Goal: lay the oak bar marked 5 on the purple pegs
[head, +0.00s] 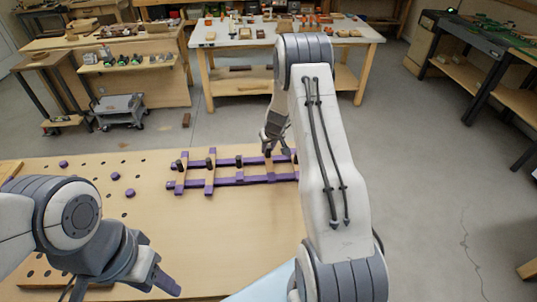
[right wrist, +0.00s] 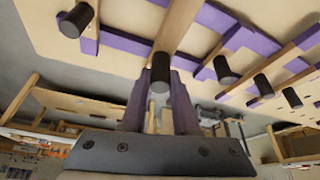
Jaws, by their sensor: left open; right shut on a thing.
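My right gripper (head: 270,139) is over the far edge of the purple-railed rack, partly hidden by my own arm. In the right wrist view its purple fingers (right wrist: 160,88) are shut on the dark knob (right wrist: 160,72) of an oak bar (right wrist: 178,28). No number is readable on this bar, so I cannot tell whether it is the 5. Purple pegs (head: 115,176) stand apart from the rack on the left of the bench, one (head: 63,164) farther back and one (head: 130,193) nearer. My left gripper (head: 163,279) is open and empty above the near bench edge.
Other oak bars (head: 210,180) with dark knobs lie across the purple rails (head: 245,181). A white table (head: 285,42) with small items stands behind, beyond open floor.

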